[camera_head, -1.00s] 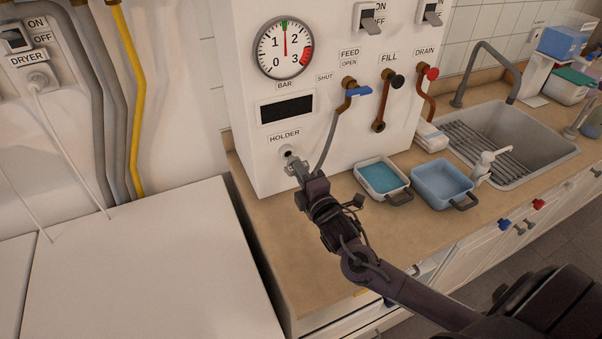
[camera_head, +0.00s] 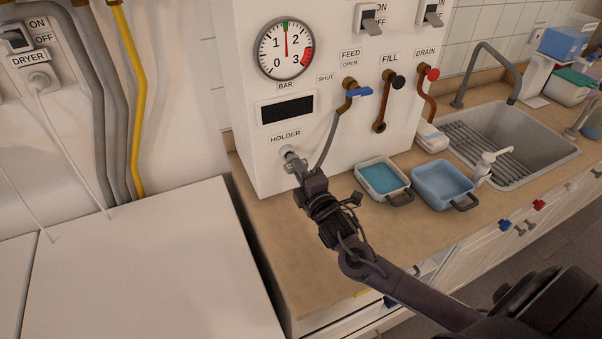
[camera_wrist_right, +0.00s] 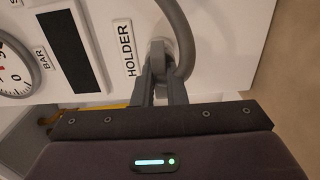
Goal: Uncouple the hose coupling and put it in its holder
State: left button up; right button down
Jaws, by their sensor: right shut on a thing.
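My right gripper (camera_head: 298,168) is shut on the grey hose coupling (camera_head: 289,156) at the white panel, just under the HOLDER label (camera_head: 285,136). In the right wrist view the fingers (camera_wrist_right: 163,88) close around the coupling (camera_wrist_right: 160,50), and the grey hose (camera_wrist_right: 182,35) curves away from it. The coupling is at the holder; the fingers hide how far it sits in. The hose (camera_head: 328,145) runs up to the feed valve with the blue lever (camera_head: 359,91). My left gripper is not in view.
A gauge (camera_head: 285,48) and a dark display (camera_head: 287,108) sit above the holder. A white tray with blue liquid (camera_head: 361,167) and a blue basin (camera_head: 421,169) stand to the right on the counter, before the sink (camera_head: 545,155). Bare counter (camera_head: 290,245) lies left of my arm.

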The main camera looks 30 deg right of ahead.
jog(key=shift+w, duration=0.95)
jog(key=c, duration=1.4)
grip_release()
jog(key=shift+s+f+b, duration=0.15)
jog(key=shift+s+b, duration=0.3)
jog(key=shift+s, duration=0.05)
jog(key=shift+s+a+b, duration=0.15)
jog(key=shift+s+b, duration=0.8)
jog(key=shift+s, duration=2.45)
